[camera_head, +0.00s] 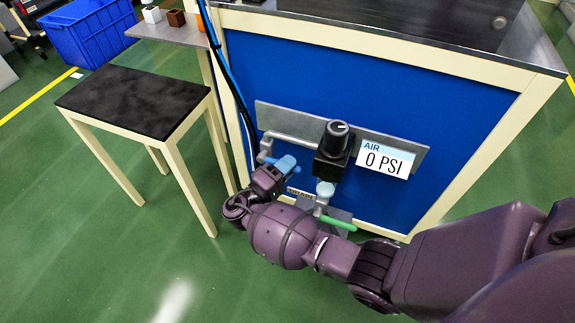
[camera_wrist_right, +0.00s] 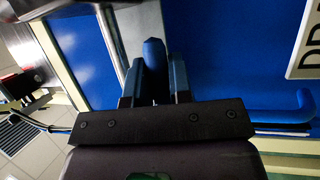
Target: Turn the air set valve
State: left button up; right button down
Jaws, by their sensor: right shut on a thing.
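The air panel carries a black regulator with a round knob (camera_head: 336,132). To its left is a valve with a blue handle (camera_head: 265,158), and a green handle (camera_head: 338,222) sits below the regulator. The AIR display (camera_head: 385,159) reads 0 PSI. My right gripper (camera_head: 277,172) is at the blue-handled valve, left of the regulator. In the right wrist view, its two dark fingers are shut on a blue handle (camera_wrist_right: 153,60), whose end shows between them. The fingers partly hide the handle. My left gripper is not in view.
The panel is on the blue side (camera_head: 300,70) of a cream-framed bench. A small black-topped table (camera_head: 130,98) stands to the left. A blue crate (camera_head: 90,30) is on the floor at the back left. Hoses run down the bench's left edge. The green floor in front is clear.

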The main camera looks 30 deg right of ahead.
jog(key=shift+r, duration=0.1)
jog(key=shift+w+r+n+p, duration=0.1)
jog(key=shift+r+n+p, duration=0.55)
jog(key=shift+n, duration=0.15)
jog(key=shift+r+n+t, duration=0.15)
jog(key=shift+n+t, duration=0.25)
jog(key=n, duration=0.1)
jog(key=r+n+t+p, duration=0.1)
jog(key=n+h+p, duration=0.1)
jog(key=shift+w+a+r+t, duration=0.25)
jog(key=shift+r+t, duration=0.1)
jog(key=shift+t, duration=0.05)
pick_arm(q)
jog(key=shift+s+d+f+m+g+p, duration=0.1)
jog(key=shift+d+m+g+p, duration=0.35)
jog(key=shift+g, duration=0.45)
pick_arm(e)
jog(key=shift+w+a+r+n+t, duration=0.15)
jog(key=shift+n+t, duration=0.25)
jog(key=shift+n, duration=0.4)
jog(key=shift+a+r+n+t, duration=0.15)
jog(key=shift+n+t, duration=0.25)
jog(key=shift+n, duration=0.4)
jog(key=shift+d, duration=0.1)
jog(key=c, duration=1.1)
grip_release()
jog(key=shift+o, duration=0.2)
